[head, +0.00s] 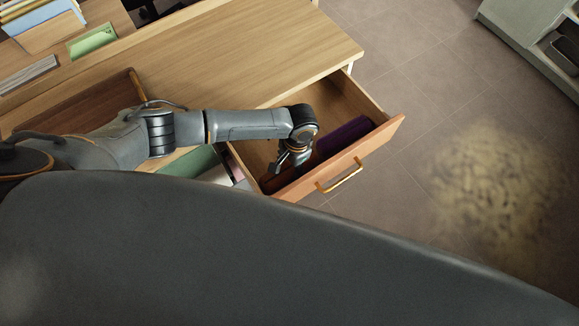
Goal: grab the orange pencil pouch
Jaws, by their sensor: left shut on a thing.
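My left arm reaches in from the left over the desk. My left gripper (279,168) is low inside the open drawer (364,100), near its front panel. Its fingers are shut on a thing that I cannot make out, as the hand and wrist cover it. No orange pencil pouch shows clearly. A dark purple item (343,137) lies in the drawer just right of the gripper, and I cannot tell if they touch. My right gripper is not in view.
The drawer front has a yellow handle (341,177). The wooden desk top (255,50) is mostly clear, with a green tray (93,41) and folders (38,24) at upper left. Open tiled floor (400,95) lies right. A grey cabinet (530,35) stands at upper right.

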